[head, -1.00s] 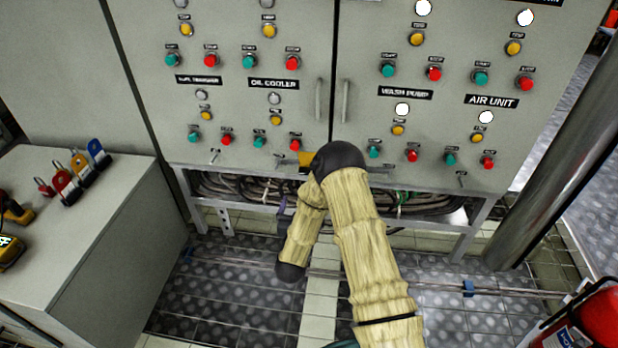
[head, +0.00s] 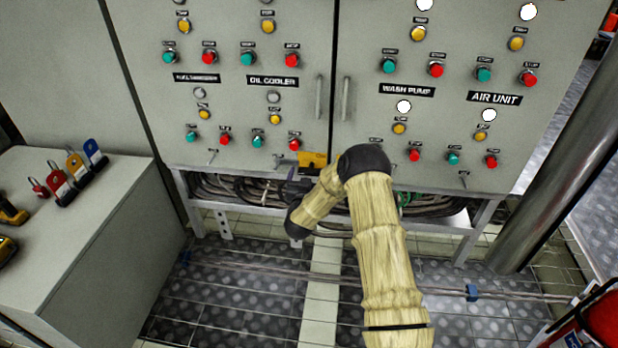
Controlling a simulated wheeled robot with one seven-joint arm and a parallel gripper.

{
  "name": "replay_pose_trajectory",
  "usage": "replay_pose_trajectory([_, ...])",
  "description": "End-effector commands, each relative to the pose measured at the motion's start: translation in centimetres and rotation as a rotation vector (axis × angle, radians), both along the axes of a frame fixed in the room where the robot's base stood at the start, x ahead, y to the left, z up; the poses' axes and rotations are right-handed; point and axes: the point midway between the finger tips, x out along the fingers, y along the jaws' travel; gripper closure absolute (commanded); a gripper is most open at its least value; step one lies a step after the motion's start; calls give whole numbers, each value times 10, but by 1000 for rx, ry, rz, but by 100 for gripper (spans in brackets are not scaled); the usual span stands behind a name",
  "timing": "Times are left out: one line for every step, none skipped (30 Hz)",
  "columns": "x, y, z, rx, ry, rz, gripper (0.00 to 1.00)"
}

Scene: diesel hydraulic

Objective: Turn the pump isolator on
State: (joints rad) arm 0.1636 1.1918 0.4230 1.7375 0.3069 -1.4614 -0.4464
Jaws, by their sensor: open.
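The grey control cabinet shows a WASH PUMP label (head: 407,90) on its right door, with a white lamp, a yellow button and red and green buttons below. I cannot read which is the pump isolator. A yellow piece (head: 312,159) shows at the lower edge, left of my arm's black joint. My arm hides part of the lower edge.
A grey cabinet (head: 95,240) at the left carries several coloured padlocks (head: 72,172) and yellow tools (head: 10,212). Cables (head: 235,187) run under the panel. A thick metal pipe (head: 560,150) stands at the right, with a red extinguisher (head: 603,318) at the lower right.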

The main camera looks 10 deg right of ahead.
Motion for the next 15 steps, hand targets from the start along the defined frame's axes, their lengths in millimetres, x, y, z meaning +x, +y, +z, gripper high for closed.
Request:
replay_pose_trajectory([0, 0, 0, 0, 0, 0, 5])
replay_pose_trajectory([0, 0, 0, 0, 0, 0, 5])
replay_pose_trajectory([0, 0, 0, 0, 0, 0, 5])
replay_pose_trajectory([0, 0, 0, 0, 0, 0, 7])
replay_pose_trajectory([0, 0, 0, 0, 0, 0, 13])
replay_pose_trajectory([0, 0, 0, 0, 0, 0, 21])
replay_pose_trajectory([0, 0, 0, 0, 0, 0, 27])
replay_pose_trajectory([0, 0, 0, 0, 0, 0, 33])
replay_pose_trajectory([-1, 0, 0, 0, 0, 0, 41])
replay_pose_trajectory([-1, 0, 0, 0, 0, 0, 47])
replay_pose_trajectory([-1, 0, 0, 0, 0, 0, 50])
replay_pose_trajectory([-1, 0, 0, 0, 0, 0, 50])
replay_pose_trajectory([-1, 0, 0, 1, 0, 0, 50])
replay_pose_trajectory([-1, 0, 0, 1, 0, 0, 50])
replay_pose_trajectory([-1, 0, 0, 2, -1, 0, 50])
